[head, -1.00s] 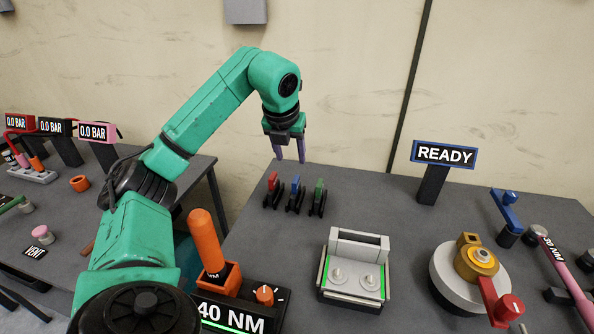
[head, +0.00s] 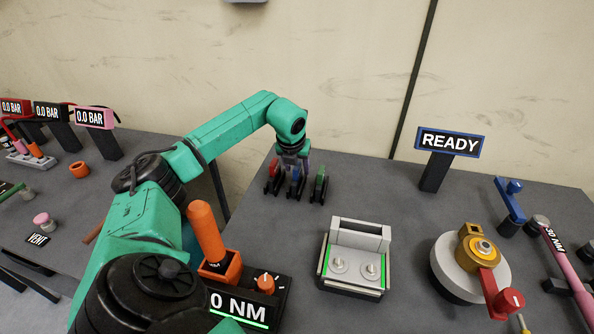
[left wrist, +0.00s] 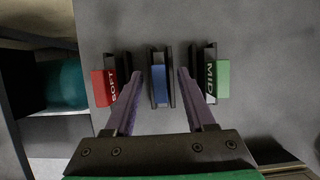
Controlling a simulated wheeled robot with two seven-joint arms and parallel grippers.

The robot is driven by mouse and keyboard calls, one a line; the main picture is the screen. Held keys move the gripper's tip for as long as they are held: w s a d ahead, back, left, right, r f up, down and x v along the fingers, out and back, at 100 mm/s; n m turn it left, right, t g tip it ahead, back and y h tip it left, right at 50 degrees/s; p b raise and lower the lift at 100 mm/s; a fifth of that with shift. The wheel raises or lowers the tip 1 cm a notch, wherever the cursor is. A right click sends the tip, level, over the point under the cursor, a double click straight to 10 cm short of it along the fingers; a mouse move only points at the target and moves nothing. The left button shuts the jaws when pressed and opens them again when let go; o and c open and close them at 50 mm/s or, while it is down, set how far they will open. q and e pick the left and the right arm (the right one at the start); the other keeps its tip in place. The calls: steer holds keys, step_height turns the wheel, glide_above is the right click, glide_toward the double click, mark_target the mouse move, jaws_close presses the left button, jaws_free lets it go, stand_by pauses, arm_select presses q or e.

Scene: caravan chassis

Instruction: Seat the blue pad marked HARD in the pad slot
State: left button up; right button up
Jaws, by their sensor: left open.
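The blue pad (head: 294,188) stands upright in a black holder, between a red pad (head: 271,181) and a green pad (head: 319,185). The left wrist view shows the blue pad (left wrist: 160,84) between the two purple fingers of my left gripper (left wrist: 159,82), with a gap on each side. No HARD lettering is readable on it. In the head view my left gripper (head: 293,164) reaches down over the pad row and partly hides the blue and red pads. A pale fixture (head: 355,233) with two round studs and green side strips stands nearer; I cannot tell whether its gap is the pad slot. My right gripper is not in view.
A READY sign (head: 449,142) stands at the back right. A round hub (head: 479,250) with a red lever stands at the right, near a pink torque wrench (head: 566,261). An orange-handled unit (head: 210,245) is at the front left. Bare table lies between pads and fixture.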

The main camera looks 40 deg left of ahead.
arm_select(q)
steer(key=shift+w+f, duration=0.1)
steer(key=shift+c, duration=0.3)
jaws_close()
stand_by(1.0)
